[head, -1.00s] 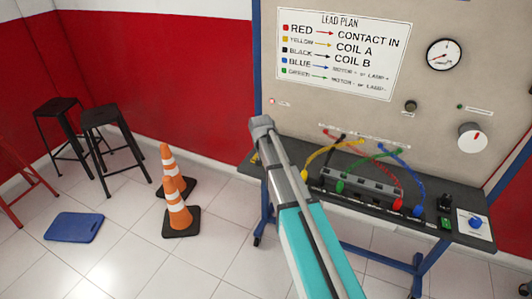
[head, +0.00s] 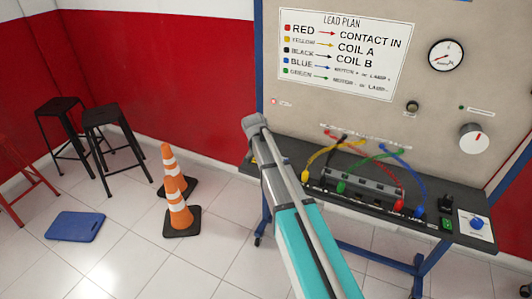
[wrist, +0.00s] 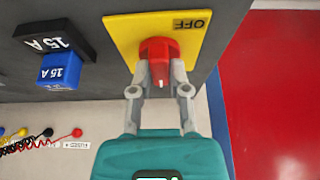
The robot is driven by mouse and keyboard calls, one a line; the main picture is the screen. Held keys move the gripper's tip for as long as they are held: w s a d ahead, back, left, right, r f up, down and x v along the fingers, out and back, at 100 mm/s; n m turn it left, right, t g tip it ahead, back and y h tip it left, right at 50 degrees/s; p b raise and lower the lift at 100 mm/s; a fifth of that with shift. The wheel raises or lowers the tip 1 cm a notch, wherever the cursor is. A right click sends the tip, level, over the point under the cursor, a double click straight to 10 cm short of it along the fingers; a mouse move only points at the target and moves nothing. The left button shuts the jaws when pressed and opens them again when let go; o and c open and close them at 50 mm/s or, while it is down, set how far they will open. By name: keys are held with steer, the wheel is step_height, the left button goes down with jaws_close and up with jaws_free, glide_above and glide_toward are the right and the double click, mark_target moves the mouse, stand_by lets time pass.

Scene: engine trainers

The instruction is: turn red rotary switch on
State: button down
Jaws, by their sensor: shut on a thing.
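The red rotary switch (wrist: 158,48) sits on a yellow plate (wrist: 128,30) in the wrist view. The plate bears the word OFF, upside down in this view, at its upper right. A small white mark shows on the knob's near face, between the fingers. My gripper (wrist: 161,78) has one finger on each side of the red knob and is shut on it. In the head view my arm reaches to the left end of the bench, and my gripper and the switch are hidden there.
Next to the plate are a black block (wrist: 50,37) and a blue block (wrist: 60,72), both marked 15 A. Coloured leads run along the dark bench (head: 375,207) in the head view. Orange cones (head: 178,205) and black stools (head: 105,118) stand left on the floor.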

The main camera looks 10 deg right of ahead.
steer(key=shift+w+d, duration=0.1)
steer(key=shift+w, duration=0.1)
steer(key=c, duration=0.6)
jaws_free()
steer(key=shift+c, duration=0.2)
steer(key=shift+o, duration=0.2)
steer(key=shift+s, duration=0.1)
steer(key=shift+r, duration=0.1)
